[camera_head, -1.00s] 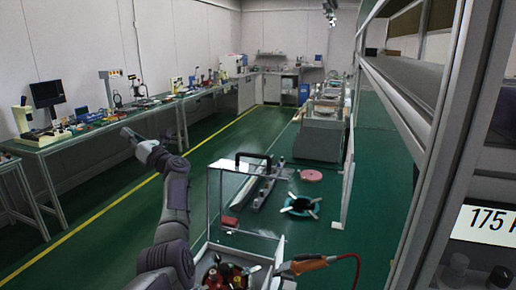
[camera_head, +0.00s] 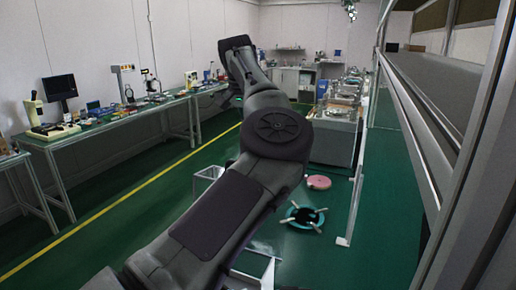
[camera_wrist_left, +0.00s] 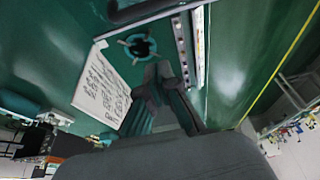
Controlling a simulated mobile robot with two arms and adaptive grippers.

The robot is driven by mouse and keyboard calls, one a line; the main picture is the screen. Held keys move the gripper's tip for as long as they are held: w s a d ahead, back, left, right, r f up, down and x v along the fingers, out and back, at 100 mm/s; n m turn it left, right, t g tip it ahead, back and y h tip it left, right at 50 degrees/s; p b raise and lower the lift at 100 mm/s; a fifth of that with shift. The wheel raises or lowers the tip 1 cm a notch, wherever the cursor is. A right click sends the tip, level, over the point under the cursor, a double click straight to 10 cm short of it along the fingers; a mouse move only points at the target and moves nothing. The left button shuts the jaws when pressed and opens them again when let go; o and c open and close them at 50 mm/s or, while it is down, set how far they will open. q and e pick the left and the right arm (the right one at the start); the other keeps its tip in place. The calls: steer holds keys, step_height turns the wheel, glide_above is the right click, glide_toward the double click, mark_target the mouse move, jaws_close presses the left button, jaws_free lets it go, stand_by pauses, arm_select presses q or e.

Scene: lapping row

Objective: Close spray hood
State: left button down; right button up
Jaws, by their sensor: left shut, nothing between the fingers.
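The spray hood is mostly hidden behind my left arm in the head view. A pale frame edge (camera_head: 207,174) shows left of the arm, and I cannot tell whether it belongs to the hood. In the left wrist view a dark curved bar (camera_wrist_left: 150,12), like a handle, crosses the top edge. My left gripper (camera_wrist_left: 160,75) is shut and empty, its fingertips below that bar in the picture, with a visible gap. The right gripper is in neither current view.
A teal ring with pale arms (camera_head: 304,216) and a pink disc (camera_head: 318,182) lie ahead. A white sheet with dark markings (camera_wrist_left: 103,88) shows in the wrist view. A long bench (camera_head: 110,127) runs at left. A metal-framed rack stands close at right. Green floor at left is clear.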

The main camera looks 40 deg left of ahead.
arm_select(q)
steer(key=f+p, duration=0.1)
steer(key=f, duration=0.3)
steer(key=f+p, duration=0.1)
steer(key=f, duration=0.3)
steer(key=shift+s+f, duration=0.2)
steer(key=shift+f, duration=0.2)
steer(key=shift+s+d+p, duration=0.15)
steer(key=shift+s+p, duration=0.2)
steer(key=shift+s, duration=0.05)
steer(key=shift+f, duration=0.15)
arm_select(e)
steer(key=s+r, duration=0.2)
steer(key=shift+d+r, duration=0.15)
steer(key=shift+r, duration=0.15)
steer(key=shift+s, duration=0.15)
